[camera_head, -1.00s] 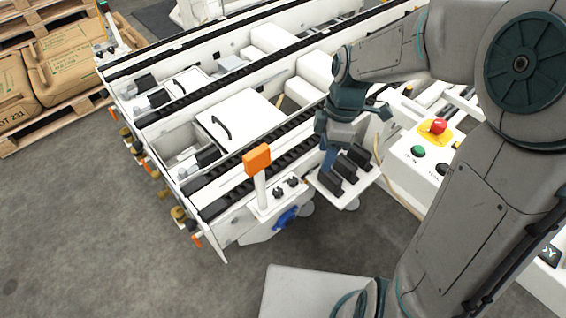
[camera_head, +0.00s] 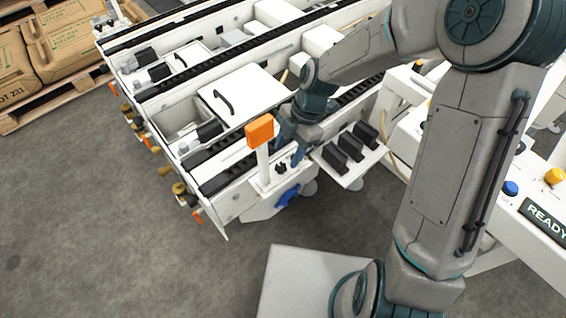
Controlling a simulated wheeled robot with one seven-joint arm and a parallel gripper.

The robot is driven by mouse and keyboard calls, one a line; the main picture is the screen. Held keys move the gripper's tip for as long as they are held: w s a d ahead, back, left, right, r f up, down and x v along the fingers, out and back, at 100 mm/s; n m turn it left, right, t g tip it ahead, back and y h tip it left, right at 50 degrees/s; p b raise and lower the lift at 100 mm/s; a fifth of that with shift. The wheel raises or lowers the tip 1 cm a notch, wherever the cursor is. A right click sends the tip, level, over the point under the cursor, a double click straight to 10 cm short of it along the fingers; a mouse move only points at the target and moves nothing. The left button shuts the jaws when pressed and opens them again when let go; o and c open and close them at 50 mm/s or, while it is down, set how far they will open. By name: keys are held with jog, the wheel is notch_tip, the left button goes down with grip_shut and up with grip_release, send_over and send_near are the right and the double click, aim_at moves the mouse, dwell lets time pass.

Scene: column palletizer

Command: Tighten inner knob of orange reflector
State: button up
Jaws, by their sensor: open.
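The orange reflector (camera_head: 259,132) stands on a white post at the near end of the conveyor. Two small black knobs sit on the white bracket at its base; one knob (camera_head: 281,168) shows just right of the post, and the other is close beside it, partly covered by my gripper. My gripper (camera_head: 289,158) points down directly over the knobs, just right of the reflector. Its fingers are small in the view, and whether they touch a knob cannot be told.
A white shelf (camera_head: 349,180) with several black blocks is right of my gripper. A blue knob (camera_head: 288,196) is below the bracket. Conveyor rails lie behind. A control panel with a READY display (camera_head: 543,219) is at right. Open floor lies at left.

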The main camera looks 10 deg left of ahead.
aim_at(281, 166)
jog(key=shift+b+x, duration=0.35)
jog(key=shift+x, duration=1.8)
jog(key=c, duration=1)
jog(key=shift+d+r+m+p, duration=0.1)
jog(key=shift+d+m+p, duration=0.05)
jog(key=shift+m+p, duration=0.2)
jog(key=shift+m+t, duration=0.3)
jog(key=shift+m, duration=0.15)
jog(key=o, duration=1)
